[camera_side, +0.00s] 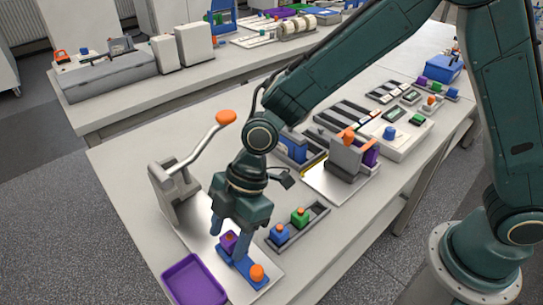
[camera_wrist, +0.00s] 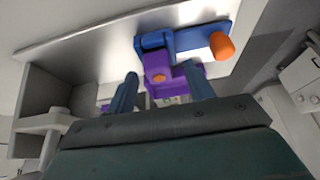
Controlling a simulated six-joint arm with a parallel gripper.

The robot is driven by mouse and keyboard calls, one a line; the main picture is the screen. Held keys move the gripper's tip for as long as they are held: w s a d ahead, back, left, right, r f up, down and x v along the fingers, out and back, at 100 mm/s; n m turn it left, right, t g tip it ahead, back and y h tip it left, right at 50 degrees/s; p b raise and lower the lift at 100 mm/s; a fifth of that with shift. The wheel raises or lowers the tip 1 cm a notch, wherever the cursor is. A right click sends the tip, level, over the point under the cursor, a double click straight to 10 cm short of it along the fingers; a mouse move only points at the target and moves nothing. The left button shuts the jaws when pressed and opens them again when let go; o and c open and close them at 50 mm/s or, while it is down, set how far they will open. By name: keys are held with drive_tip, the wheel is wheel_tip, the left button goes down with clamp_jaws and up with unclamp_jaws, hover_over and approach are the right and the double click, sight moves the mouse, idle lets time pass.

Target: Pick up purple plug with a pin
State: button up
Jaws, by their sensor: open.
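The purple plug (camera_side: 229,241) with a small orange pin sits at the blue holder (camera_side: 241,262) on a metal plate. My gripper (camera_side: 229,238) points down over it, with its fingers around the plug. In the wrist view the purple plug (camera_wrist: 172,80) shows between and just beyond the two blue fingertips of my gripper (camera_wrist: 163,85), its orange pin facing the camera. The blue holder (camera_wrist: 185,42) with an orange knob (camera_wrist: 221,45) lies beside it. The jaws are open. Whether a finger touches the plug cannot be told.
A press with an orange-knobbed lever (camera_side: 190,160) stands left of my gripper. A purple tray (camera_side: 194,281) lies at the front. A grey rack (camera_side: 299,227) with a blue plug (camera_side: 279,235) and a green plug (camera_side: 300,217) is to the right. A grey fixture (camera_side: 345,158) stands behind.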

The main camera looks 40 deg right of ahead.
sight(229, 237)
idle(0.4)
drive_tip(key=c, duration=1.1)
drive_tip(key=shift+r, duration=0.15)
wheel_tip(229, 237, up, 20)
drive_tip(key=shift+f, duration=0.1)
idle(0.4)
